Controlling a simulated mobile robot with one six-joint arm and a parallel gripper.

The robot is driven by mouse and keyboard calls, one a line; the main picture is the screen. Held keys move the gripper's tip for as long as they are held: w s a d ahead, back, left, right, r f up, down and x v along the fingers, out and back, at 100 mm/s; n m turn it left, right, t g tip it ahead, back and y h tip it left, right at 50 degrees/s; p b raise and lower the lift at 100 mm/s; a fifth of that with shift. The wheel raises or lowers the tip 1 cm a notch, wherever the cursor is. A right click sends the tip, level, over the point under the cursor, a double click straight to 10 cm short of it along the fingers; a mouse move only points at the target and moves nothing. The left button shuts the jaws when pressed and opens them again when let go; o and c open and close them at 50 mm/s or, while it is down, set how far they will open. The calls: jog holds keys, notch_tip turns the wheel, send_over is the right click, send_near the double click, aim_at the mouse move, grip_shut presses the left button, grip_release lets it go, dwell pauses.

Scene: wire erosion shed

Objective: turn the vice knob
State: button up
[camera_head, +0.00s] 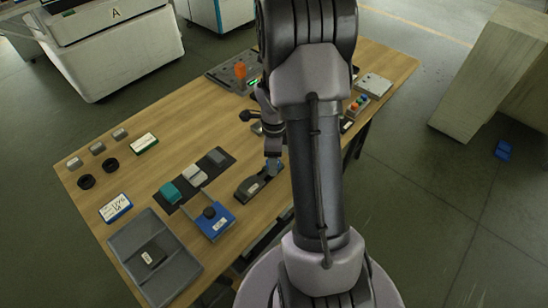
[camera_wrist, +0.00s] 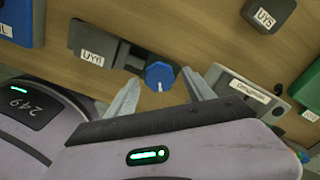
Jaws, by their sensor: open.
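The vice is a dark block (camera_wrist: 95,52) with a white label, and its blue knob (camera_wrist: 160,76) with a white mark sits at its right end in the wrist view. My gripper (camera_wrist: 161,84) is open, with one finger on each side of the knob. Gaps show beside the knob; I cannot tell whether either finger touches it. In the head view the dark vice (camera_head: 250,187) lies on the bench, below my gripper (camera_head: 273,157). My arm hides part of the bench to the right.
A grey box (camera_wrist: 238,92) with a label stands close to the right finger. A dark labelled block (camera_wrist: 268,14) is beyond it. In the head view, a blue fixture (camera_head: 216,228) with a black knob and a grey tray (camera_head: 190,268) are on the left. Bare wood (camera_head: 175,120) lies further back.

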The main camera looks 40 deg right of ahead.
notch_tip(320, 180, up, 17)
jog(key=p, duration=0.6)
jog(key=shift+r+p, duration=0.2)
jog(key=shift+p, duration=0.2)
jog(key=a+r+n+t, duration=0.2)
jog(key=a+r+n, duration=0.65)
jog(key=a, duration=0.25)
jog(key=s+a+r+n+t+y, duration=0.1)
jog(key=s+a+r+n+t, duration=0.1)
jog(key=s+a+n, duration=0.4)
jog(key=s+a+r+n+t+y, duration=0.1)
jog(key=s+a+r+n, duration=0.3)
jog(key=s+a+n, duration=0.2)
jog(key=a+n, duration=0.2)
jog(key=a, duration=0.2)
jog(key=shift+a+r+t, duration=0.35)
jog(key=shift+r+t, duration=0.05)
jog(key=shift+s+n, duration=0.1)
jog(key=shift+n, duration=0.15)
